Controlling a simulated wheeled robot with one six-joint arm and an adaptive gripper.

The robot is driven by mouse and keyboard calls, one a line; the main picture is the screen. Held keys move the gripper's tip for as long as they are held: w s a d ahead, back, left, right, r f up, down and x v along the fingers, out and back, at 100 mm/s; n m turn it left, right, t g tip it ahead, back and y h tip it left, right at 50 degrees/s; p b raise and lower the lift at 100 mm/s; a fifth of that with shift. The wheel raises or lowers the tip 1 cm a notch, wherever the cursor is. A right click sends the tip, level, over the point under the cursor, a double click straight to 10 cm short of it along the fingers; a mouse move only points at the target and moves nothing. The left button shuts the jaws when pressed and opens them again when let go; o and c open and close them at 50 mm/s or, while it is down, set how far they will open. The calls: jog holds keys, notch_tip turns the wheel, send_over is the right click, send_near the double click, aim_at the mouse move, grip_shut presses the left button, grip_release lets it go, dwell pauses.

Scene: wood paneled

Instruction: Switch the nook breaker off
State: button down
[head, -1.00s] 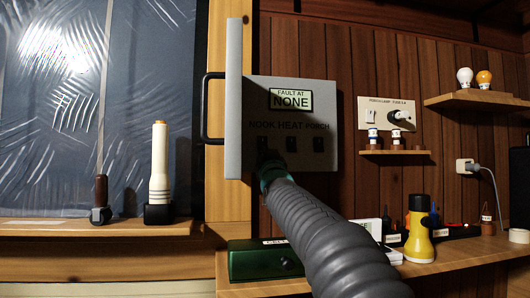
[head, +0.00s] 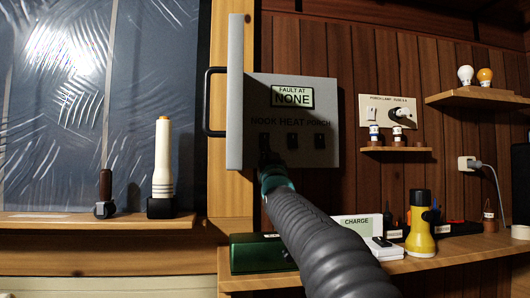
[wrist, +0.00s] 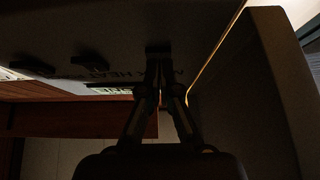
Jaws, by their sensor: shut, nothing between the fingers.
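The breaker panel (head: 325,92) is a grey box on the wood wall. Its display reads "FAULT AT NONE". Below it are the labels NOOK, HEAT and PORCH, each above a dark switch. The nook breaker (head: 265,139) is the leftmost, just above my gripper (head: 268,158). In the wrist view the panel appears upside down, and my gripper (wrist: 159,82) has its fingertips together right at the nook breaker (wrist: 158,47). They look very close to it, but I cannot tell if they touch. The nook lever's position is too dark to read.
The panel's open door (head: 235,92) stands out at its left, with a black handle (head: 208,102). Below is a shelf with a green box (head: 255,254), a CHARGE sign (head: 360,225) and a yellow flashlight (head: 420,228). A white flashlight (head: 163,165) stands on the left sill.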

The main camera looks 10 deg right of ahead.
jog(key=v, duration=0.6)
jog(key=shift+s, duration=0.15)
dwell(0.4)
